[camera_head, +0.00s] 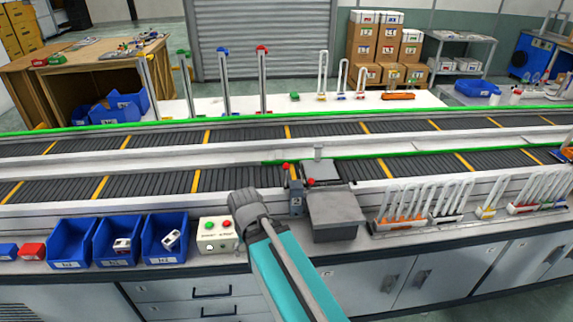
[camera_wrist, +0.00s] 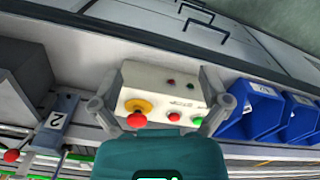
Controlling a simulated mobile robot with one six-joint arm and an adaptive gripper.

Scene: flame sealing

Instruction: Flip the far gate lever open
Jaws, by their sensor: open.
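Two red-knobbed levers stand by the conveyor gate, right of my gripper in the head view. The farther red knob (camera_head: 285,166) is up near the yellow stripe, and the nearer red knob (camera_head: 310,182) is by the grey plate. A red knob (camera_wrist: 11,155) also shows at the lower left of the wrist view; I cannot tell which lever it is on. My gripper (camera_head: 246,208) is over the bench front, left of the levers and apart from them. In the wrist view its fingers (camera_wrist: 162,104) are spread wide, with nothing held between them.
A white control box (camera_head: 216,236) with red and green buttons lies below my gripper. A numbered post (camera_head: 296,206) and a grey block (camera_head: 334,215) stand to its right. Blue bins (camera_head: 118,240) stand left, and racks of white loops (camera_head: 420,205) stand right.

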